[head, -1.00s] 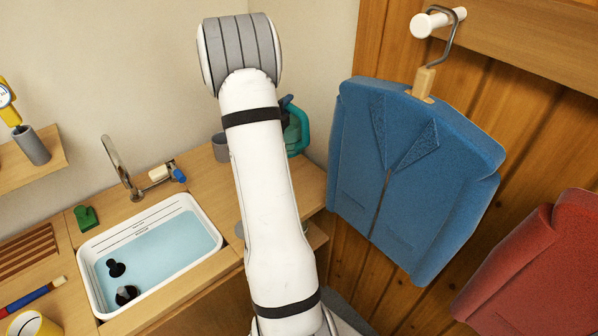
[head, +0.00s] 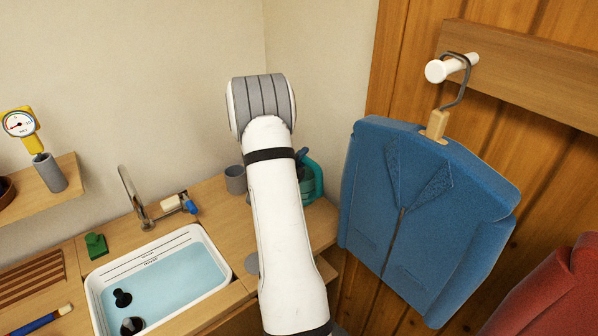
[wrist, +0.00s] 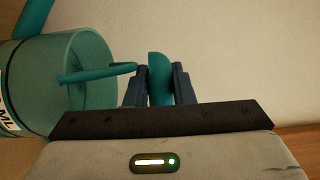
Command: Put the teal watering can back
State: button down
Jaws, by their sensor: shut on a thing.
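The teal watering can (head: 310,182) is at the back right of the wooden counter, mostly hidden behind my arm in the head view. In the wrist view its round translucent body (wrist: 85,75) fills the left side, with part of a white label at the edge. My gripper (wrist: 159,82) is shut on the can's teal handle, with a dark finger on each side of it. I cannot tell whether the can touches the counter.
A grey cup (head: 235,180) stands left of my arm. A sink basin (head: 165,275) with water and dark items is at the left, with a faucet (head: 134,195) behind it. A blue jacket (head: 425,215) hangs on the right, close to the counter's end. A red garment (head: 550,295) hangs beyond it.

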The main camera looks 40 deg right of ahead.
jog(key=shift+f, duration=1.95)
jog(key=shift+f, duration=0.2)
jog(key=c, duration=1.2)
grip_release()
jog(key=shift+c, duration=0.2)
